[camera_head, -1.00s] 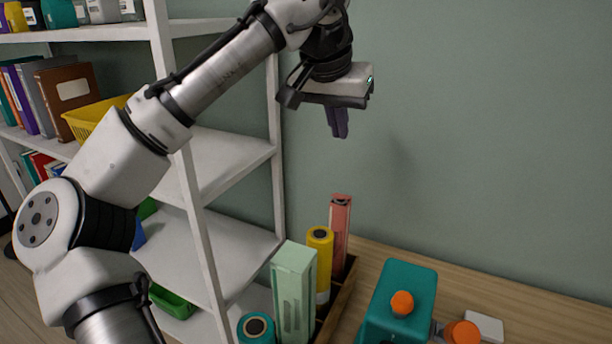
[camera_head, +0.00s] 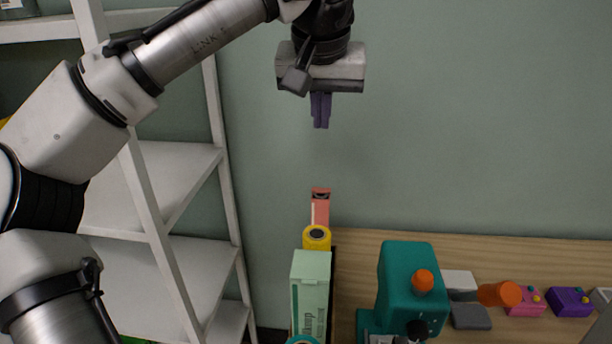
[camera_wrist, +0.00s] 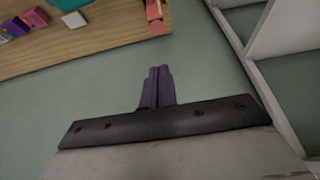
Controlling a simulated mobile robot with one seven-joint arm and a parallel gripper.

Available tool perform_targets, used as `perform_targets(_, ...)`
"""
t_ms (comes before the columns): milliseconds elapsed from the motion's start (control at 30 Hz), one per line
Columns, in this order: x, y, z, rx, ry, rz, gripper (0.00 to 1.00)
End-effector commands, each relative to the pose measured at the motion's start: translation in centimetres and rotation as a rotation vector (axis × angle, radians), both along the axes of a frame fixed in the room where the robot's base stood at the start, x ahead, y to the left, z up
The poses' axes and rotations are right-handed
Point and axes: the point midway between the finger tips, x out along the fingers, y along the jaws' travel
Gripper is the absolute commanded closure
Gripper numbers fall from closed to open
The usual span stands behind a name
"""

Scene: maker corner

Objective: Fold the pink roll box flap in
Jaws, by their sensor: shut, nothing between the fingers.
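The pink roll box (camera_head: 320,208) stands upright at the back of the row by the wall, tall and narrow, with a dark opening at its top. Its lower part is hidden behind the yellow roll. I cannot make out the flap's exact position. The box also shows at the top edge of the wrist view (camera_wrist: 154,12), partly cut off. My gripper (camera_head: 320,126) is above the pink box with a clear gap, its purple fingers pointing down, shut and empty. The fingers also show in the wrist view (camera_wrist: 160,72).
In front of the pink box stand a yellow roll (camera_head: 316,240) and a pale green box (camera_head: 310,290). A teal machine (camera_head: 408,280) with orange knobs is to the right on the wooden table (camera_head: 480,246). White shelving (camera_head: 150,180) stands left.

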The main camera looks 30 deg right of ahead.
Motion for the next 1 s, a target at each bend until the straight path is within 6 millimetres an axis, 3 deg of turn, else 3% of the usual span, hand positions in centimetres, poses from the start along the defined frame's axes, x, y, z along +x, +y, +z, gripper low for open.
perform_targets(167,0.5,-0.4,-1.6,0.002,0.001,0.002,1.00)
perform_targets(567,3.1,-2.3,-9.2,0.002,0.001,-0.001,1.00)
perform_targets(700,2.4,-1.7,-11.1,0.002,-0.001,0.000,1.00)
perform_targets(1000,1.8,-1.3,-12.8,0.000,0.001,0.000,1.00)
